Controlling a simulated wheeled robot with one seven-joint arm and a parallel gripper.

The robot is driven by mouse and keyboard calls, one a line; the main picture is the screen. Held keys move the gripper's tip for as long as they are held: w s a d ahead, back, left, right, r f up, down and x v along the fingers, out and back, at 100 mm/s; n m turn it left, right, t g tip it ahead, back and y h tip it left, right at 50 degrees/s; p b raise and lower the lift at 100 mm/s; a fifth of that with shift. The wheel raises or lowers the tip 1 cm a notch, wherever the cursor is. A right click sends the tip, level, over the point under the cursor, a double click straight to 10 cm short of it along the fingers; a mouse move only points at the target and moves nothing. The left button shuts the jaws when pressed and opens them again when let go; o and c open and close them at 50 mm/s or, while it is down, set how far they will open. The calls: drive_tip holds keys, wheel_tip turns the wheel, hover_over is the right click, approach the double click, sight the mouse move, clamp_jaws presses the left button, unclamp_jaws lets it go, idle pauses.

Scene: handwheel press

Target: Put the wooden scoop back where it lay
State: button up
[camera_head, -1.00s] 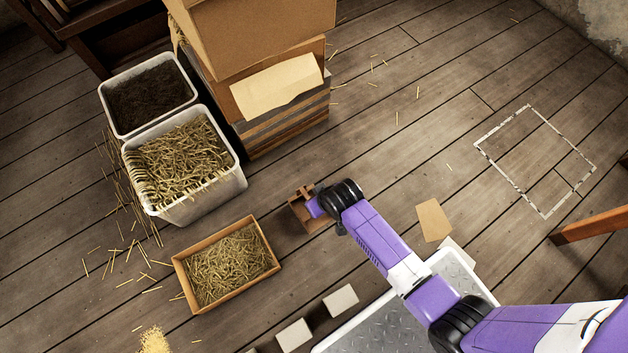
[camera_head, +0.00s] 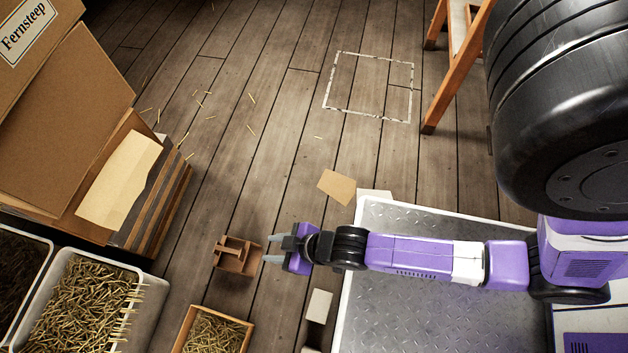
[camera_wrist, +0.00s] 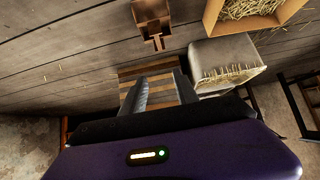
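A small brown wooden thing (camera_head: 237,255), which looks like the scoop, lies on the plank floor in the head view. A crosspiece or handle shows on it; I cannot tell whether it is one piece or a scoop in a small box. It also shows at the top of the wrist view (camera_wrist: 152,14), with a narrow part pointing down. My gripper (camera_head: 273,250) is just right of it in the head view, with its two fingers apart and nothing between them. In the wrist view my open gripper (camera_wrist: 163,85) is apart from the wooden thing.
A straw-filled carton (camera_head: 245,322) and a white straw tub (camera_head: 137,325) stand at lower left. Stacked cardboard boxes (camera_head: 60,130) rise at left. A taped rectangle (camera_head: 332,80) marks clear floor behind. A wooden leg (camera_head: 455,75) stands at right. A pale block (camera_head: 318,305) lies near my arm.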

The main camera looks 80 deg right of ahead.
drive_tip(key=s+r+t, duration=0.2)
drive_tip(key=s+r, duration=0.1)
drive_tip(key=r, duration=0.6)
drive_tip(key=s+r+t, duration=0.2)
drive_tip(key=s+r, duration=0.2)
drive_tip(key=r, duration=0.5)
drive_tip(key=s+r+t, duration=0.1)
drive_tip(key=s+r, duration=0.2)
drive_tip(key=r, duration=0.6)
drive_tip(key=shift+s+r+t, duration=0.25)
drive_tip(key=shift+r+t, duration=0.15)
